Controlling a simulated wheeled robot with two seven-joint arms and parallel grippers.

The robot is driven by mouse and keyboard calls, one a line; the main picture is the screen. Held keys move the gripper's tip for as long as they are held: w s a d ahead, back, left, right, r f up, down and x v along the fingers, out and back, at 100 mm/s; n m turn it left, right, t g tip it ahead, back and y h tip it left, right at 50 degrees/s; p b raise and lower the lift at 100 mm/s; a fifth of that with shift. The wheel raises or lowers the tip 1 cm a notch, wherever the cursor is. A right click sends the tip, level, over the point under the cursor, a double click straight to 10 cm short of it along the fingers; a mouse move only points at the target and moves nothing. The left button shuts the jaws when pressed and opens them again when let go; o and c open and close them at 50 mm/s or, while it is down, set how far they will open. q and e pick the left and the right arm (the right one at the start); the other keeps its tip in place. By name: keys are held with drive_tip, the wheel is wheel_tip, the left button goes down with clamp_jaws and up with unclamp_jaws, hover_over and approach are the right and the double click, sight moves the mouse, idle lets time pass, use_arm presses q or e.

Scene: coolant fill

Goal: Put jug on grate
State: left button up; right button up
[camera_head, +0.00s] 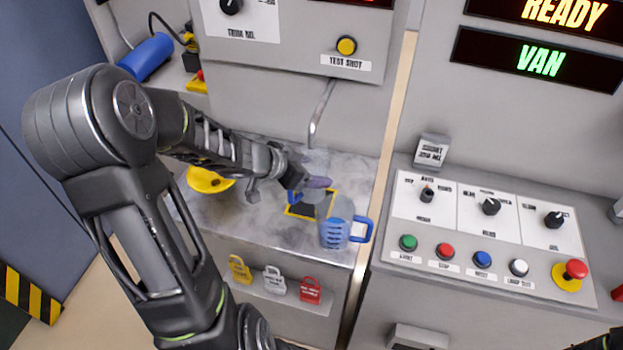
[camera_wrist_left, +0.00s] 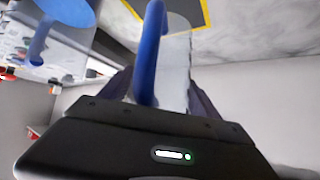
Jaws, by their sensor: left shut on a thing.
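A clear jug with a blue handle (camera_wrist_left: 150,55) is in my left gripper (camera_head: 308,184). The fingers are shut on the handle, as the left wrist view shows. In the head view the jug's clear body (camera_head: 316,160) is faint and partly hidden by the gripper. It is at the dark grate with a yellow border (camera_head: 334,194), under the bent spout pipe (camera_head: 319,115). I cannot tell whether its base touches the grate. The grate's border shows behind it in the left wrist view (camera_wrist_left: 208,14). My right gripper is not in view.
A second clear jug with blue markings and blue handle (camera_head: 336,233) stands at the counter's front edge, close to the grate. A yellow bowl (camera_head: 209,181) sits to the left. Yellow, white and red tags hang on the counter front. A control panel (camera_head: 480,215) is at right.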

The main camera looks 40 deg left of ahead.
use_arm(q)
drive_tip(key=shift+f+b, duration=0.85)
drive_tip(key=shift+f, duration=0.9)
drive_tip(key=shift+f, duration=0.15)
drive_tip(key=o, duration=1.6)
drive_tip(key=shift+c, duration=0.2)
drive_tip(key=shift+r, duration=0.2)
drive_tip(key=shift+s+a+r, duration=0.1)
drive_tip(key=shift+s+r, duration=0.05)
drive_tip(key=shift+s, duration=0.05)
drive_tip(key=p+v, duration=0.3)
drive_tip(key=v, duration=0.8)
drive_tip(key=shift+s, duration=0.25)
drive_tip(key=shift+r, duration=0.1)
